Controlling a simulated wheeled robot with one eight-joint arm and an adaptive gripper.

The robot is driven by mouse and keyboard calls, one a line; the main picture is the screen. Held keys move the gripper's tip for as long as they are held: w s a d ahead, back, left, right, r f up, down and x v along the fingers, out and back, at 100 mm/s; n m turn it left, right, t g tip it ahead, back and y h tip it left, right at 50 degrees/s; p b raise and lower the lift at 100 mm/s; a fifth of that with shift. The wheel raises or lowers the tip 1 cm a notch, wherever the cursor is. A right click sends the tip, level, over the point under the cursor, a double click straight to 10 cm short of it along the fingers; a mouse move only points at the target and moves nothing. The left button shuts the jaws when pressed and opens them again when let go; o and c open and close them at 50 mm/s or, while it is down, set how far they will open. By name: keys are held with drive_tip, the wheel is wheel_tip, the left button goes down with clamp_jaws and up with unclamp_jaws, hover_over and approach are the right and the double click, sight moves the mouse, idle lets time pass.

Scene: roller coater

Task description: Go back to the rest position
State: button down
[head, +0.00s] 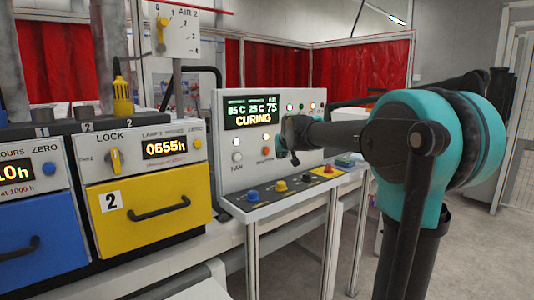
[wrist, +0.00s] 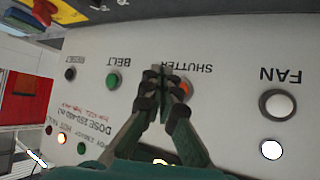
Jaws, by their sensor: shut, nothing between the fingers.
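My gripper (head: 287,146) is at the end of my teal and dark arm, in front of the control panel (head: 228,103) in the head view. In the wrist view my gripper (wrist: 161,78) has its fingertips together with nothing held. The fingers hide part of the panel there. I cannot tell whether the tips touch it.
The panel's display (head: 252,112) reads CURING. A console with colored buttons (head: 280,186) juts out below it. A yellow drawer (head: 150,209) and a blue drawer (head: 38,245) stand at left. Red curtains (head: 362,70) hang behind. Open floor (head: 475,255) shows at right.

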drive_tip(key=s+d+f+g, duration=0.2)
drive_tip(key=s+d+f, duration=0.1)
drive_tip(key=s+f, duration=0.8)
drive_tip(key=s+d+f+m+g, duration=0.1)
drive_tip(key=s+d+f+g, duration=0.1)
drive_tip(key=s+f, duration=1)
drive_tip(key=s+d+f+g+h, duration=0.1)
drive_tip(key=s+d+f, duration=0.3)
drive_tip(key=s+f, duration=0.7)
drive_tip(key=s+g, duration=0.1)
drive_tip(key=s, duration=0.5)
drive_tip(key=shift+s+d+f+g, duration=0.25)
drive_tip(key=shift+s+f+g, duration=0.05)
drive_tip(key=shift+s+f, duration=0.1)
